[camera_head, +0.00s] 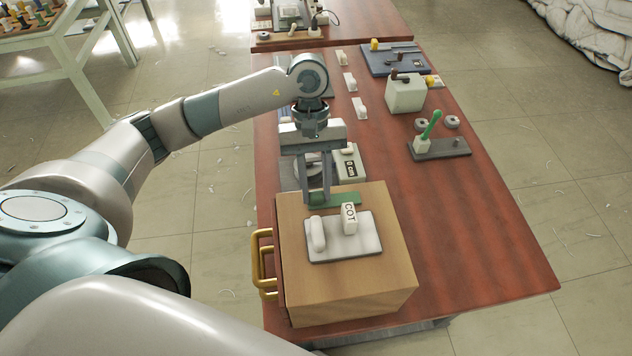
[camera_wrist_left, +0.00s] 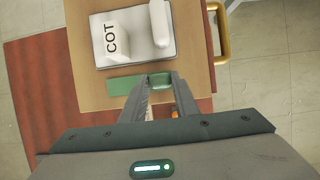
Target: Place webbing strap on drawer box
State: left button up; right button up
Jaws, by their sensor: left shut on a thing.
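The drawer box (camera_head: 385,278) is a light wooden block with a brass handle (camera_head: 263,265) on its left side, standing on the near part of the red-brown table. A flat green piece, which looks like the webbing strap (camera_head: 347,198), is at the far edge of the box top. My left gripper (camera_head: 317,198) points down there, shut on the strap. In the left wrist view the strap (camera_wrist_left: 122,86) runs along the box edge, with the fingertips (camera_wrist_left: 160,82) on it. I cannot tell whether it touches the box top. My right gripper is not in view.
On the box top lies a grey-white plate (camera_head: 345,250) with a block marked COT (camera_head: 350,218) and a rounded white piece (camera_head: 317,233). Behind the box are a labelled grey block (camera_head: 350,165) and other parts. A green-handled tool (camera_head: 431,125) stands farther right. The table's right front is clear.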

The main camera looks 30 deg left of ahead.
pick_arm(q)
jog(key=shift+f+b, duration=0.2)
jog(key=shift+b, duration=0.15)
jog(key=o, duration=1)
jog(key=shift+r, duration=0.1)
jog(key=shift+r, duration=0.15)
jog(key=shift+w+a+r, duration=0.1)
jog(key=shift+w+r, duration=0.15)
jog(key=shift+r, duration=0.05)
jog(key=shift+b+v, duration=2.55)
jog(key=shift+v, duration=3.05)
